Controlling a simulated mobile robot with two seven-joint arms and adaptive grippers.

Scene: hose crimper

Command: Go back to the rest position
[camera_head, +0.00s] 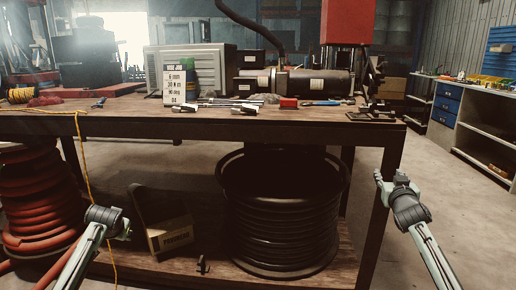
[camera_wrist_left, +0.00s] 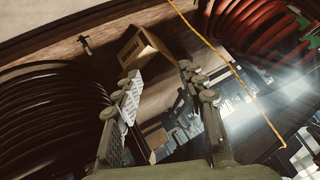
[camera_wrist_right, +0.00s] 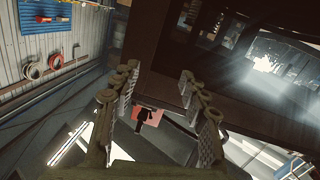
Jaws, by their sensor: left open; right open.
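My left gripper (camera_head: 124,227) is at the lower left of the head view, in front of the lower shelf and short of the cardboard box. In the left wrist view its two fingers (camera_wrist_left: 160,95) are apart with nothing held between them. My right gripper (camera_head: 389,178) is at the right of the head view, by the table's right front leg. In the right wrist view its fingers (camera_wrist_right: 160,100) are apart and empty.
The workbench (camera_head: 225,128) carries a crimping machine (camera_head: 310,83), a sign (camera_head: 180,86) and small tools. Below are a black hose reel (camera_head: 280,225), a red hose coil (camera_head: 35,205) and a cardboard box (camera_head: 170,236). A yellow cord (camera_head: 84,165) hangs at left. The floor at right (camera_head: 450,205) is clear.

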